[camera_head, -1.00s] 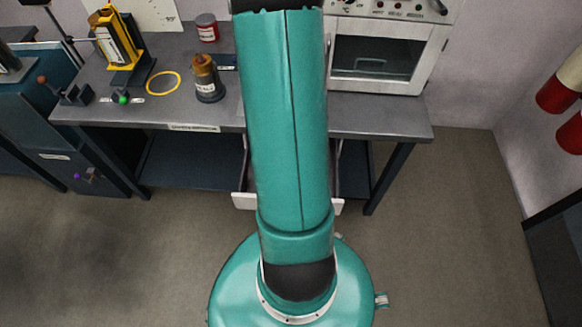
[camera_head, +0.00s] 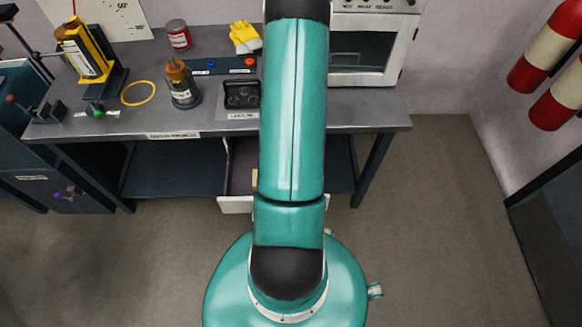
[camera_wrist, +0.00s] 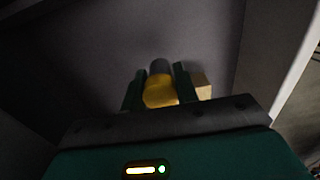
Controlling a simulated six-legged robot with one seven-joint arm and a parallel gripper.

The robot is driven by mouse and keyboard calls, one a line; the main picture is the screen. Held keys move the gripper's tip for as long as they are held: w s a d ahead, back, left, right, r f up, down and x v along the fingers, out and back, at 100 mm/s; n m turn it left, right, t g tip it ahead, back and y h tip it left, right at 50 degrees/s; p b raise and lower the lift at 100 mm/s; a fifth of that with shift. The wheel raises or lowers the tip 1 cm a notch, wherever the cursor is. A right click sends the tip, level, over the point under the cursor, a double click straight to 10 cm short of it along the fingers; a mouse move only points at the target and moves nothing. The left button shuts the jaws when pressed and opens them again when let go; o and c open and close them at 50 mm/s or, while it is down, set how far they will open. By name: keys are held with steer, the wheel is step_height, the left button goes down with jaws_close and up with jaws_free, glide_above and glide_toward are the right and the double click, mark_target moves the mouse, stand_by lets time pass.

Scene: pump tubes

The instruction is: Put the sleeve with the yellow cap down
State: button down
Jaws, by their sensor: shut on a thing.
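In the wrist view my gripper (camera_wrist: 160,74) is shut on the sleeve with the yellow cap (camera_wrist: 160,93). The yellow cap lies between the two dark fingers, and a grey end shows just beyond it. The rest of the sleeve is hidden. A plain grey surface lies behind it, and I cannot tell whether the sleeve touches it. In the head view my arm hides the gripper and the sleeve.
An open drawer (camera_head: 236,204) juts out under the bench (camera_head: 345,119), partly behind my arm. A tan block (camera_wrist: 201,86) is beside the right finger. The bench holds a capped bottle (camera_head: 183,85), yellow ring (camera_head: 153,95), black holder (camera_head: 241,94) and oven (camera_head: 372,52).

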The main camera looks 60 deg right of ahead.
steer(key=shift+d+f, duration=0.1)
steer(key=shift+f, duration=1.5)
steer(key=shift+f, duration=0.1)
steer(key=c, duration=1.1)
jaws_free()
step_height(320, 180, up, 12)
steer(key=shift+r, duration=0.1)
steer(key=shift+r, duration=0.1)
